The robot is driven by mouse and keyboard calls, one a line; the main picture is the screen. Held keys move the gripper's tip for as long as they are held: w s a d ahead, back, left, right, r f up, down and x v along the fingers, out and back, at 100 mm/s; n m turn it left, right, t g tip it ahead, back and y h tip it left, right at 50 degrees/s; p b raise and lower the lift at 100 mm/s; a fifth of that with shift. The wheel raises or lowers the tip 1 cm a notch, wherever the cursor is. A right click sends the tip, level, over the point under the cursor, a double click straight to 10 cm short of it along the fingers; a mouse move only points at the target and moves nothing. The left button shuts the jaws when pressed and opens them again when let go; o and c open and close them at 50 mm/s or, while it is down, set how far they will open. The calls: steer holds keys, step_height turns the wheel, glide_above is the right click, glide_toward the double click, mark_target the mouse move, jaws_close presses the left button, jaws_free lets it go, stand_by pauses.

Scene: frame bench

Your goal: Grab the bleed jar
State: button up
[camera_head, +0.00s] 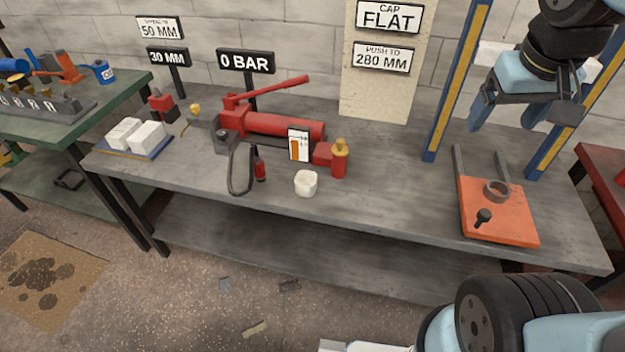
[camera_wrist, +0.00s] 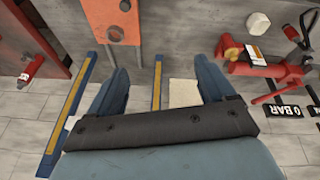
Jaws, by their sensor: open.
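The bleed jar appears to be the small white open-topped jar (camera_head: 306,183) near the front edge of the grey bench, in front of the red hand pump. It also shows in the wrist view (camera_wrist: 258,22) at the upper right, apart from my fingers. My gripper (camera_head: 527,115) is at the upper right of the head view, above the bench by the blue and yellow frame posts, well to the right of the jar. Its two blue fingers are spread apart with nothing between them, as the wrist view (camera_wrist: 160,70) also shows.
The red pump (camera_head: 285,125) with its long handle, a black hose (camera_head: 232,170) and a red cylinder with a brass top (camera_head: 340,160) stand close around the jar. An orange plate (camera_head: 500,212) lies at right. The bench between jar and plate is clear.

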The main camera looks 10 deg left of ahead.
steer(key=shift+o, duration=1)
steer(key=w+a+f+n+g+h, duration=0.2)
steer(key=w+a+f+n+h, duration=0.2)
steer(key=f, duration=0.6)
steer(key=shift+w+a+n+g+h, duration=0.3)
steer(key=shift+w+a+n+g, duration=0.1)
steer(key=shift+w+n, duration=0.7)
steer(key=n+t+y, duration=0.4)
steer(key=n+t, duration=1.3)
steer(key=n, duration=1)
glide_toward(309, 172)
steer(key=w, duration=0.3)
steer(key=shift+d+f, duration=0.15)
steer(key=shift+f, duration=0.05)
steer(key=shift+w+r, duration=0.1)
steer(key=shift+w, duration=2.55)
steer(key=shift+c, duration=0.4)
steer(key=c, duration=1)
